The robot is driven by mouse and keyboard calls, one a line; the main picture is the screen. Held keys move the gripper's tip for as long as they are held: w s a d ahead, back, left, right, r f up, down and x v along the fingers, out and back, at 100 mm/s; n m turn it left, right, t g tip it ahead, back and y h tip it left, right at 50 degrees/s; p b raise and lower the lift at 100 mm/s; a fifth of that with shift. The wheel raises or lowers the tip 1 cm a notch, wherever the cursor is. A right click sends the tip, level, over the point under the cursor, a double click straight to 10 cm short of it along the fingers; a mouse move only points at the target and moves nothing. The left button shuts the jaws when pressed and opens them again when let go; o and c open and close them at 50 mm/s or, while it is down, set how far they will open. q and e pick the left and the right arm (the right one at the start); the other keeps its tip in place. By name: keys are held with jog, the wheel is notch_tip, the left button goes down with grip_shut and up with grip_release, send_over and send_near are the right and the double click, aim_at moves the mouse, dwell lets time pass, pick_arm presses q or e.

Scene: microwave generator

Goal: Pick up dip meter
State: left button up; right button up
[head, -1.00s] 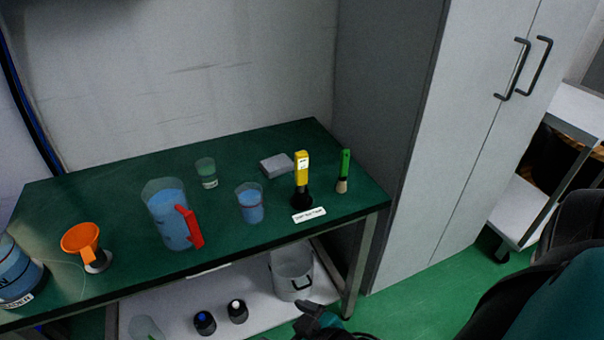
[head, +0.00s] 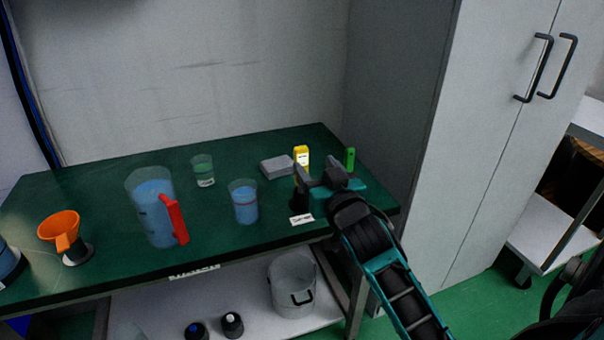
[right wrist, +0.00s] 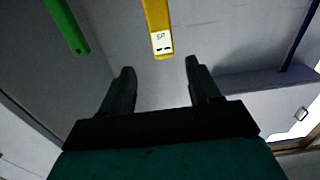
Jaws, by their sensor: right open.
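The dip meter is a yellow handheld device with a pale display (head: 301,155), upright near the right end of the green table. Its lower part and dark base are partly hidden by my right gripper (head: 320,173). In the right wrist view the yellow meter (right wrist: 157,28) shows ahead of the fingers, roughly centred between them. There my right gripper (right wrist: 159,72) is open, with nothing between the fingertips. My left gripper is not in view.
A green-handled brush (head: 349,160) stands close right of the meter. A grey box (head: 277,166) lies behind left. A blue-filled beaker (head: 244,205), a pitcher (head: 152,215) and an orange funnel (head: 60,229) stand further left. A tall grey cabinet (head: 460,130) borders the table's right.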

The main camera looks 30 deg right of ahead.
aim_at(302, 157)
jog(key=shift+a+f+b+x, duration=0.15)
jog(key=shift+b+x, duration=0.1)
jog(key=shift+x, duration=1.05)
jog(key=shift+a+f+b+x, duration=0.1)
jog(key=shift+f+b+x, duration=0.1)
jog(key=shift+x, duration=1.15)
jog(key=shift+a+f+b+x, duration=0.1)
jog(key=shift+b+x, duration=0.15)
jog(key=shift+x, duration=1.05)
jog(key=c, duration=1.1)
